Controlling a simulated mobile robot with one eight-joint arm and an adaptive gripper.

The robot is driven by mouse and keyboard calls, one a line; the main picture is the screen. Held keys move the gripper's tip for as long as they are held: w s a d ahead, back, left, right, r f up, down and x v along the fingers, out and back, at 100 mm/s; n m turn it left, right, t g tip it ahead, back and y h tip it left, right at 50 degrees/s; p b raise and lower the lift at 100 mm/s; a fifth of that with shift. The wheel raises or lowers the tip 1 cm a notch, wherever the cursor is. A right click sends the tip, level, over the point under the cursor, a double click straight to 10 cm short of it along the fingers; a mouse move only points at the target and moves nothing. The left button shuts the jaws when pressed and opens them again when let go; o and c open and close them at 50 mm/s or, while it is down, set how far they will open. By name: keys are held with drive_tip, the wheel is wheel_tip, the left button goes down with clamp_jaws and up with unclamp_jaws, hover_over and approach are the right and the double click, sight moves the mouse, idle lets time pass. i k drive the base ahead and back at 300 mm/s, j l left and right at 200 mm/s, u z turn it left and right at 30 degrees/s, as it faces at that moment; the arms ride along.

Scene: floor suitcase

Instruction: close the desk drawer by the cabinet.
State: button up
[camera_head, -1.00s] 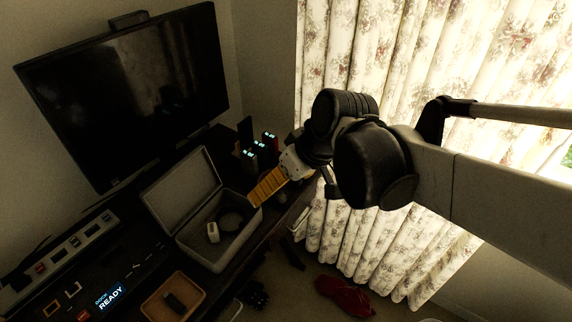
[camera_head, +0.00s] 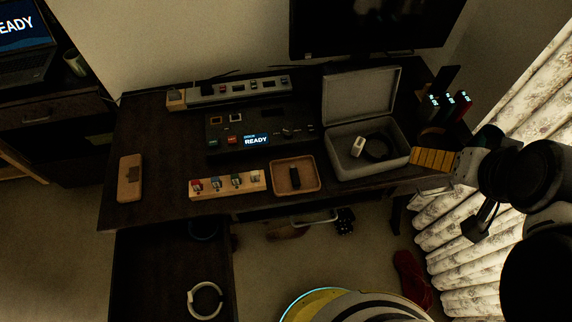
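The desk drawer (camera_head: 150,270) at the lower left is pulled out from under the front of the dark desk (camera_head: 160,140). Its lower part is cut off by the picture's edge. A dark cabinet (camera_head: 75,145) with a laptop on top stands at the far left, beside the desk.
An open grey case (camera_head: 365,165), a tan tray (camera_head: 295,176), a row of small switches (camera_head: 228,184) and a console (camera_head: 258,134) sit on the desk. A floral curtain (camera_head: 470,245) hangs at right.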

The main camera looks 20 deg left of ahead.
sight(155, 269)
drive_tip(key=u, duration=3.5)
drive_tip(key=k+l+u, duration=0.45)
drive_tip(key=k, duration=0.35)
